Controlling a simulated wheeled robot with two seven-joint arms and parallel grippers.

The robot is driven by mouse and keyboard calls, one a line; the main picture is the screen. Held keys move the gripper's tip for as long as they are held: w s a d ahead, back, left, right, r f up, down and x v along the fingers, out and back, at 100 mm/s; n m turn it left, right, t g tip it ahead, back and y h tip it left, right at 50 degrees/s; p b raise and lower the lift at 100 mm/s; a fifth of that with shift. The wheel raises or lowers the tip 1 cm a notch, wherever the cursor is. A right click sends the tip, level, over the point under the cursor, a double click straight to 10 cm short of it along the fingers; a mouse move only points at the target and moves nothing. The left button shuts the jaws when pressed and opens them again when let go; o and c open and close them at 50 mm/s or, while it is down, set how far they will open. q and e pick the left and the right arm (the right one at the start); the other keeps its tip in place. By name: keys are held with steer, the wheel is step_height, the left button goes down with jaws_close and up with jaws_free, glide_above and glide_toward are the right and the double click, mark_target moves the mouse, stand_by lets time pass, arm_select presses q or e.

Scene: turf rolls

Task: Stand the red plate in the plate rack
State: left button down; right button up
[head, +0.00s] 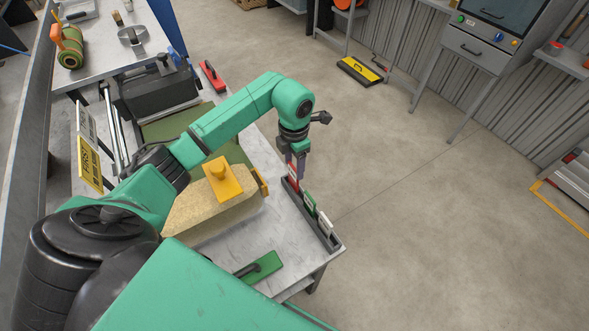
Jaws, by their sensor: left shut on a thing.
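The plate rack (331,241) is a long dark holder along the right edge of the metal table. My left gripper (298,174) points down over its far end and is shut on the red plate (293,184). The red plate is upright, with its lower edge at the rack's far end; I cannot tell whether it rests in a slot. A green plate (309,203) and a white plate (325,219) stand in the rack nearer to me. My right gripper is not in view.
A green float (260,268) lies at the table's near edge. A red tool (212,75) lies at the back. Open floor is to the right.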

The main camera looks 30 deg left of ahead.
mark_target(294, 172)
arm_select(q)
step_height(294, 172, down, 3)
steer(key=shift+f, duration=0.1)
steer(key=shift+w+f, duration=0.1)
steer(key=shift+f, duration=0.25)
steer(key=shift+c, duration=0.7)
jaws_free()
steer(key=shift+r, duration=0.1)
steer(key=shift+r, duration=0.3)
steer(key=shift+r+b, duration=1.5)
steer(key=shift+r, duration=4.35)
